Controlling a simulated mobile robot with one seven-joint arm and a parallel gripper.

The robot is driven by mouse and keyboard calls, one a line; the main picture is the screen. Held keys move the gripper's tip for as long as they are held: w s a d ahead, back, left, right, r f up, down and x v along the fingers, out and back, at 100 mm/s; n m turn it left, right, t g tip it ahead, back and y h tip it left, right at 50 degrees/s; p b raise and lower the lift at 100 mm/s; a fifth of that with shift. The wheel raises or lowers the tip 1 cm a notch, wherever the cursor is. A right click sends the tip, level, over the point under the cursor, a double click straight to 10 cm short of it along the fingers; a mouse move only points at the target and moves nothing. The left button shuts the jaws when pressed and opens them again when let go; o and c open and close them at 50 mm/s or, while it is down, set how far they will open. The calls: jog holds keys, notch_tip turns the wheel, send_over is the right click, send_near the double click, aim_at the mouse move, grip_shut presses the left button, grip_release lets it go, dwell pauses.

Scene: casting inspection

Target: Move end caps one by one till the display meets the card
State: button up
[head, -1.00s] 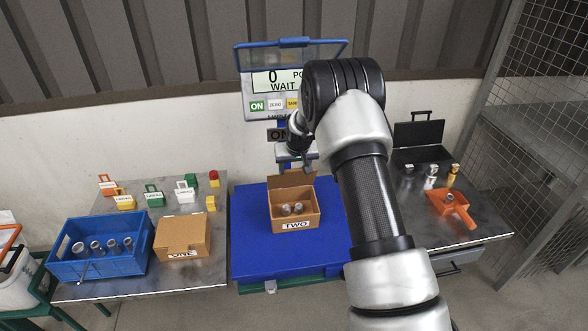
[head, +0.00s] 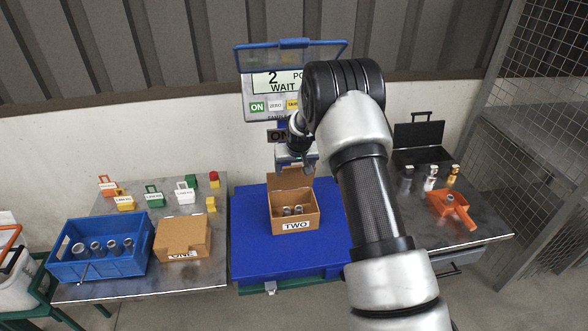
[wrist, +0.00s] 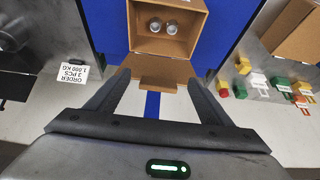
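The display (head: 277,80) reads 2 with WAIT below; my arm hides its right part. The order card (wrist: 73,74) in the wrist view appears to read 3 PCS. Open carton TWO (head: 296,225) stands on the blue platform (head: 255,255) with two grey end caps (head: 292,210) inside; they also show in the wrist view (wrist: 163,26). Several end caps (head: 112,245) stand in the blue crate (head: 100,268) at left. My gripper (wrist: 158,78) is open and empty, behind carton TWO's flap side; in the head view its end is partly hidden by my arm.
Closed carton ONE (head: 183,238) stands beside the crate. A mesh fence (head: 540,90) borders the right.

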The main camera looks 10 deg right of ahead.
jog(key=v, duration=1.7)
jog(key=shift+r, duration=0.25)
jog(key=shift+s, duration=0.1)
